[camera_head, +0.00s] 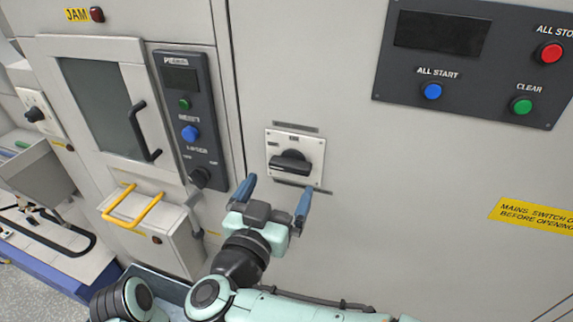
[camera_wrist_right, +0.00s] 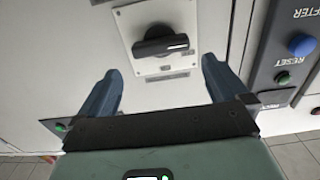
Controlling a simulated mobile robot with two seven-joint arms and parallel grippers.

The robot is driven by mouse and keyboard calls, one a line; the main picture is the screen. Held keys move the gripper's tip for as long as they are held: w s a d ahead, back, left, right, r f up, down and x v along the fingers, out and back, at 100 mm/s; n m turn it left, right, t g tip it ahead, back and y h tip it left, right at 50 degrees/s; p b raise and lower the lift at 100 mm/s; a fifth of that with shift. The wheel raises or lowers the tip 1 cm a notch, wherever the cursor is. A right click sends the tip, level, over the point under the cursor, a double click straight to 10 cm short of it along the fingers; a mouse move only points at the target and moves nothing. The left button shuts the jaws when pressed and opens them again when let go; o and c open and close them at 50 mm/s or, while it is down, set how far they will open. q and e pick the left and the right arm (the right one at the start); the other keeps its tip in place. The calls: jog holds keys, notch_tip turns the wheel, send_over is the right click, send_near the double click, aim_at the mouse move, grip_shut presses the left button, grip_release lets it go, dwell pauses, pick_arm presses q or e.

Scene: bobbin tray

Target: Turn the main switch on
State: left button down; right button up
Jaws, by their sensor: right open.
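The main switch (camera_head: 291,163) is a black rotary handle on a light square plate (camera_head: 314,150), set in the grey cabinet front. Its handle lies roughly level in the head view. It also shows in the right wrist view (camera_wrist_right: 160,46), with a white mark at one end of the handle. My right gripper (camera_head: 276,196) is open, its two blue fingers pointing at the cabinet just below the switch. In the right wrist view the fingers stand apart on either side below the handle, with nothing between them. My left gripper is not in view.
A dark panel with an ALL START button (camera_head: 432,91) and a red button (camera_head: 550,53) is at the upper right. A PRESS panel (camera_head: 183,80) and a door with a black handle (camera_head: 146,132) are to the left. A yellow handle (camera_head: 131,207) juts out at lower left.

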aim_at(288, 168)
jog(key=p+x, duration=0.1)
jog(key=x, duration=0.5)
jog(key=shift+w, duration=0.4)
jog(key=c, duration=0.8)
